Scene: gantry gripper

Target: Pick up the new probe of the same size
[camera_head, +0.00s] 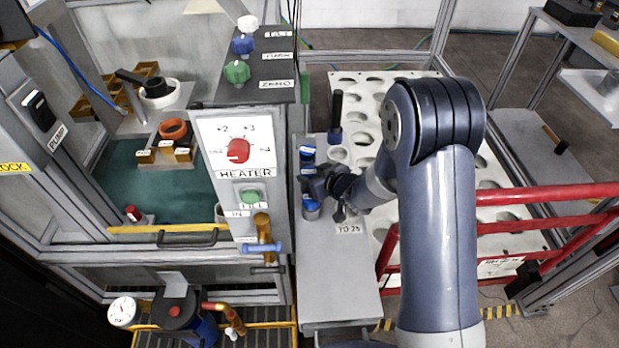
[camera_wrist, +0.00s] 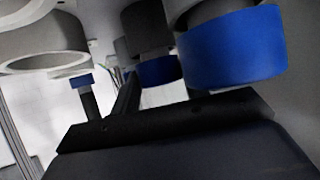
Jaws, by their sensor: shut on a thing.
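Several dark probes with blue bands stand along the left side of a grey bench (camera_head: 340,290) in the head view. One blue-banded probe (camera_head: 311,209) is just below and left of my gripper (camera_head: 322,184), and another (camera_head: 308,153) is behind it. My gripper is low over the bench and shut on a blue-banded probe; its jaws partly hide the grasp. In the wrist view a large blue-banded probe (camera_wrist: 230,50) is close at right, a second (camera_wrist: 160,70) is behind it, and a smaller blue-topped one (camera_wrist: 82,80) is at left. Their exact sizes cannot be told.
A tall black cylinder (camera_head: 336,112) stands behind my gripper. The front of the bench is clear.

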